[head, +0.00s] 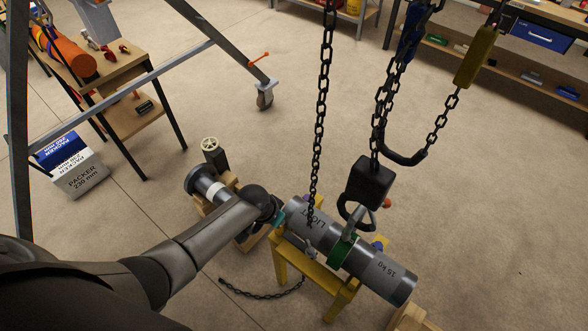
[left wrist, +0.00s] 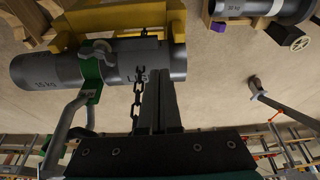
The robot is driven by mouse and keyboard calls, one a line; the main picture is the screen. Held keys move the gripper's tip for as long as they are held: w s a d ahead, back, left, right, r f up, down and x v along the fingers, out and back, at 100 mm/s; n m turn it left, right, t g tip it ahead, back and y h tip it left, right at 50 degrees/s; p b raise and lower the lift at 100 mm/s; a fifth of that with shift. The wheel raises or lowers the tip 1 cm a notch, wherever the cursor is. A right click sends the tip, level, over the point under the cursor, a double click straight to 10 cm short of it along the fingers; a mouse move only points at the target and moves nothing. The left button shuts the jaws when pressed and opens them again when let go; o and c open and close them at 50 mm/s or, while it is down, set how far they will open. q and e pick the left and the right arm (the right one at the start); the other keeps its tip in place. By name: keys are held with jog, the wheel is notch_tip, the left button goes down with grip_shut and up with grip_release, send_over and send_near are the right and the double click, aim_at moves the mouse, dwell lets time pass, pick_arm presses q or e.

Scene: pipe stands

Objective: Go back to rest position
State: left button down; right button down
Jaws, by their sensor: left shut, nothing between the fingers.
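My left arm reaches in from the left in the head view, and its gripper (head: 281,218) is beside the left end of a grey pipe (head: 376,272). In the left wrist view the two fingers (left wrist: 163,78) are together with nothing between them, and their tips overlap the pipe (left wrist: 40,70) in the picture. I cannot tell whether they touch it. The pipe is marked 15 kg, has a green band (head: 341,251) and lies on a yellow stand (head: 281,265). A black hook block (head: 369,183) hangs by the band. My right gripper is out of view.
Chains (head: 320,110) hang down around the pipe. A second pipe (head: 204,184) rests on a wooden stand behind my left arm. A grey frame leg (head: 225,45) on a caster, a wooden table (head: 125,70) and packer boxes (head: 78,172) stand left. Floor at right is clear.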

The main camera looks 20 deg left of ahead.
pick_arm(q)
jog(key=s+a+f+n+g+y+b, duration=0.1)
jog(key=s+f+b, duration=1.6)
jog(key=s+f, duration=1.7)
jog(key=shift+s+a+g+b, duration=0.3)
jog(key=shift+s+g, duration=0.3)
jog(key=shift+g, duration=0.2)
